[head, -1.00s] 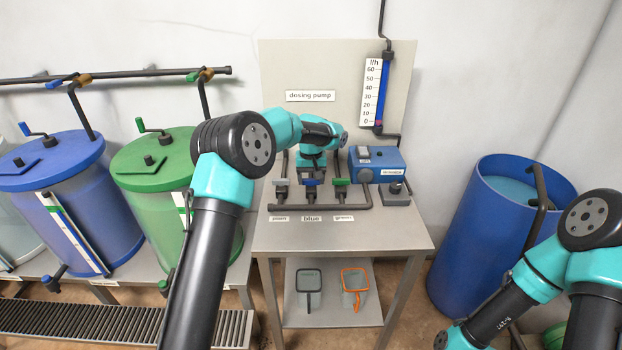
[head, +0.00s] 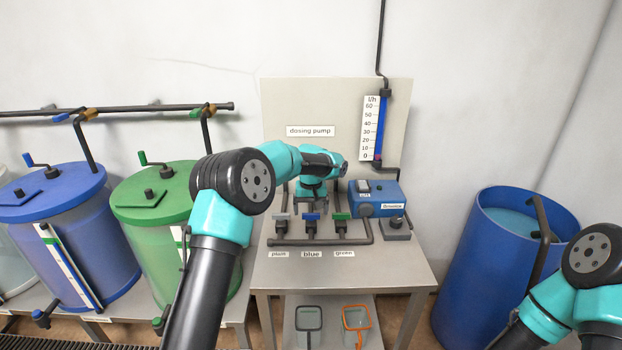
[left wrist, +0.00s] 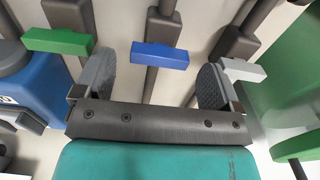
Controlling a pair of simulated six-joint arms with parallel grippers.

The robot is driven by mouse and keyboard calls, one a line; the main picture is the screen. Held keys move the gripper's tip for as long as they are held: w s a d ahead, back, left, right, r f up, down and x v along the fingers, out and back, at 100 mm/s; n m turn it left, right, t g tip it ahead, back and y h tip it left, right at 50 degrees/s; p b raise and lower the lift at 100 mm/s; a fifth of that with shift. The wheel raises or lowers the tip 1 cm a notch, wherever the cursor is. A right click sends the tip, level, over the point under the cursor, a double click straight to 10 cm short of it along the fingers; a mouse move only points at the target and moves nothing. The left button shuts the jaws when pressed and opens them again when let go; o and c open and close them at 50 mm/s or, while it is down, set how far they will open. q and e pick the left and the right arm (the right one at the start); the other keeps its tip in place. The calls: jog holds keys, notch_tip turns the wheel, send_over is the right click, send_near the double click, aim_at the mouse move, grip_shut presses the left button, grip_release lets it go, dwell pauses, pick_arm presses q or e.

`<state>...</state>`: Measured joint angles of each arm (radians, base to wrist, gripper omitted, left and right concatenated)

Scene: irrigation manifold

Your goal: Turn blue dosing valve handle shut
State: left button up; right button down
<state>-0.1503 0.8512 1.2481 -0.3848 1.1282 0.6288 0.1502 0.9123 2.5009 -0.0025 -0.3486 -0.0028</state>
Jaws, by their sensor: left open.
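The blue dosing valve handle (head: 311,216) is a flat bar on the middle valve, above the label "blue". In the left wrist view the blue handle (left wrist: 160,56) lies crosswise to its dark pipe. My left gripper (left wrist: 155,78) is open, with one finger to each side of this handle and a gap on both sides. I cannot tell how far the fingertips are above it. In the head view my left gripper (head: 311,200) is over the valve row, its fingers mostly hidden. My right arm shows at the right edge, but its gripper is out of view.
A green handle (left wrist: 58,41) and a white handle (left wrist: 242,69) flank the blue one, each close to a finger. The blue dosing pump (head: 378,198) stands right of the valves. The flow gauge (head: 376,130) has a pink mark near 0. The table front (head: 390,265) is clear.

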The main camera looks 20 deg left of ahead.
aim_at(311, 214)
pick_arm(q)
notch_tip(311, 214, up, 16)
jog(key=shift+f, duration=0.15)
dwell(0.5)
